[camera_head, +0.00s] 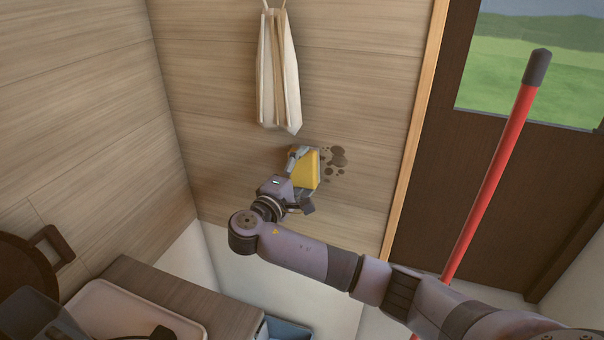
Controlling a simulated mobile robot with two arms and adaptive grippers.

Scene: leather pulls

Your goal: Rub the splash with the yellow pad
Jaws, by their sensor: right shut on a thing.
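The splash (337,158) is a group of dark brown spots on the wood-panelled wall, in the middle of the head view. The yellow pad (305,171) is at the wall just left of the splash and may cover part of it. My right gripper (300,172) is shut on the yellow pad, with the arm coming in from the lower right. I cannot tell whether the pad touches the wall. My left gripper is not in view.
A cream cloth (278,75) hangs on the wall above the pad. A red pole (490,190) stands at the right in front of a brown door (440,170). A wooden counter (190,295) with a pale tray (130,312) is at the lower left.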

